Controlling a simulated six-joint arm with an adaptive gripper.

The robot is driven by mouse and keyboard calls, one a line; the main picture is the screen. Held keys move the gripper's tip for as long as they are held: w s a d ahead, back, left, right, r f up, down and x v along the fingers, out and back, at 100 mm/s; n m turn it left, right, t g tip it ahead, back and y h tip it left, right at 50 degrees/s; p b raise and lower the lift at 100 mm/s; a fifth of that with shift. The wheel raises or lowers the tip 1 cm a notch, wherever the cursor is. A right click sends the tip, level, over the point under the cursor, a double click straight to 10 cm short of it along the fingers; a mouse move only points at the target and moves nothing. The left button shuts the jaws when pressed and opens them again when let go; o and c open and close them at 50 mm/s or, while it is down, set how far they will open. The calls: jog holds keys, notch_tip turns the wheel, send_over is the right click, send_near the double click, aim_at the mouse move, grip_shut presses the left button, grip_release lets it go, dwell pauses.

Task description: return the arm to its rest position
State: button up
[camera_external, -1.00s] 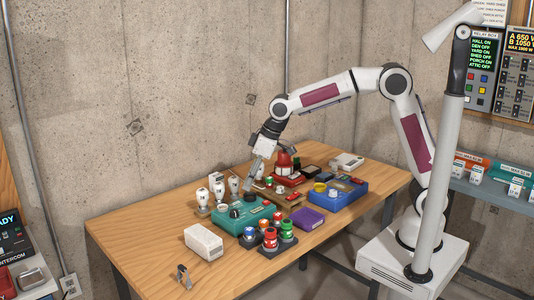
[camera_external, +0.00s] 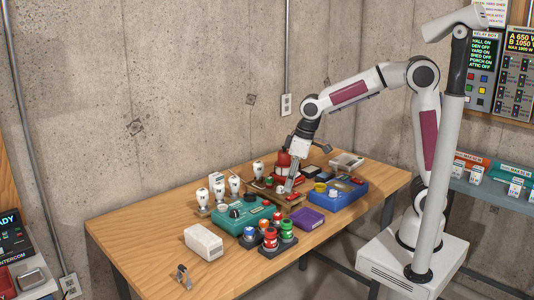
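My arm reaches from its base at the right over the wooden table (camera_external: 150,236), with the elbow raised and the forearm sloping down to the left. My gripper (camera_external: 289,189) points down over the middle of the table, close to the wooden tray with small parts (camera_external: 294,202). It overlaps the tray in this view, so I cannot tell if it touches anything. The fingers are too small to tell whether they are open or shut. No object clearly shows in them.
A teal box with a black knob (camera_external: 240,219), several colored buttons (camera_external: 270,240), a purple box (camera_external: 305,218), a blue tray (camera_external: 345,196), white bulbs (camera_external: 219,188), a white block (camera_external: 203,242) and a red domed item (camera_external: 283,162) crowd the table. Its left end is mostly clear.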

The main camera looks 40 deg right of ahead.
jog(key=s+d+r+m+t, duration=0.1)
jog(key=s+d+r+m, duration=0.1)
jog(key=s+d, duration=0.6)
jog(key=s+d+r+m+t+h, duration=0.1)
jog(key=s+d, duration=0.7)
jog(key=d, duration=0.8)
jog(key=shift+s+d+r+m+t+h, duration=0.25)
jog(key=shift+r+m+t, duration=0.45)
jog(key=shift+r+m, duration=0.8)
jog(key=shift+f+m, duration=0.3)
jog(key=shift+f, duration=0.05)
dwell(0.4)
